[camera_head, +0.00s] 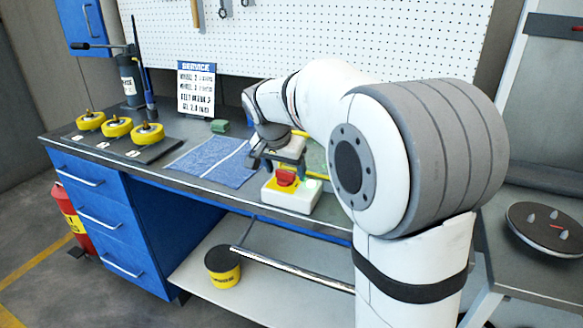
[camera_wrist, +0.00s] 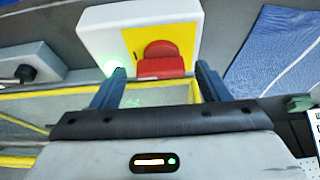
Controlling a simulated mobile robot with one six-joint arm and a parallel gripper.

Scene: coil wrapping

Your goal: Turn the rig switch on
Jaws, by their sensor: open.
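The rig switch (camera_head: 286,177) is a red rocker or lever on a yellow plate, set on a white box (camera_head: 297,199) at the bench's front edge. A green light (camera_head: 314,183) glows on the box beside it. In the wrist view the red switch (camera_wrist: 161,60) shows between and just beyond the fingertips, with the white box (camera_wrist: 100,30) behind. My gripper (camera_wrist: 160,78) is open and empty, its two fingers apart on either side of the switch. In the head view my gripper (camera_head: 272,166) is directly above and behind the box. Whether a finger touches the switch is unclear.
A blue cloth (camera_head: 215,160) lies left of the box. Several yellow coils (camera_head: 117,127) sit on a dark mat at the bench's left. A service sign (camera_head: 196,90) stands at the back. A black disc (camera_head: 545,228) lies on the right-hand table.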

